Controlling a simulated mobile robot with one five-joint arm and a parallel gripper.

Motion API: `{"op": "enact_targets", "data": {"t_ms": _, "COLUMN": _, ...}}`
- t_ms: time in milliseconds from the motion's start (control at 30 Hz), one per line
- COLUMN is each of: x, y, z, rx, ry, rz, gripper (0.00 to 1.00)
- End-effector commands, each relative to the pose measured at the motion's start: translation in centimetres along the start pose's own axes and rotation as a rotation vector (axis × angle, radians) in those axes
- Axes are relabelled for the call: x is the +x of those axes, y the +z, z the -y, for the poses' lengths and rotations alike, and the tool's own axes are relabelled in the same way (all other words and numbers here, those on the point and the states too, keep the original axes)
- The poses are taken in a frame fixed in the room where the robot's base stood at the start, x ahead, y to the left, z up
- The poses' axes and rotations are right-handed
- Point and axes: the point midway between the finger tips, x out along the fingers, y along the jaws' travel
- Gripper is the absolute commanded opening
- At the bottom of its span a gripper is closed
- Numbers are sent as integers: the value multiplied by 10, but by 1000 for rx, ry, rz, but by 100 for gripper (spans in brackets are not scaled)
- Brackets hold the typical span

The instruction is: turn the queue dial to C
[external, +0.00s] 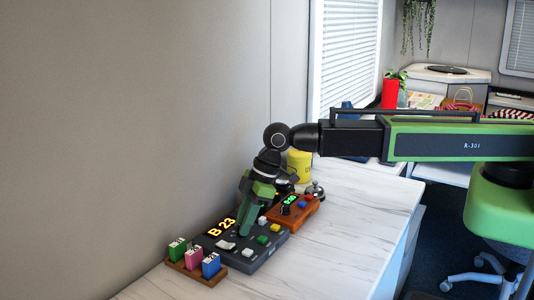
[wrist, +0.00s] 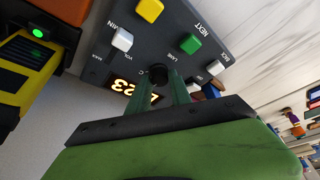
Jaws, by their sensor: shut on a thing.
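The queue console (external: 262,250) is a dark grey box on the white counter, with white, yellow and green buttons. Its amber display (external: 222,227) reads B 23; in the wrist view the display (wrist: 124,88) is upside down and partly covered by a finger. The dial (wrist: 158,74) is a small dark knob on the console, mostly hidden by my fingers. My gripper (external: 243,230) reaches down onto the console, and in the wrist view its green fingers (wrist: 168,84) are shut on the dial. The dial's pointer cannot be made out.
A wooden tray (external: 206,281) with green, pink and blue tagged blocks stands left of the console. An orange box (external: 298,219) with a green display, a bell (external: 316,190) and a yellow cup (external: 300,167) stand behind it. The counter's right side is clear.

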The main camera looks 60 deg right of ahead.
Motion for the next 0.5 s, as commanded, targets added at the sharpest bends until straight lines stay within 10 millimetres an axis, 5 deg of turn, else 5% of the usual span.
{"op": "enact_targets", "data": {"t_ms": 500, "x": 0, "y": 0, "z": 3, "rx": 325, "ry": 133, "rz": 3, "gripper": 0}}
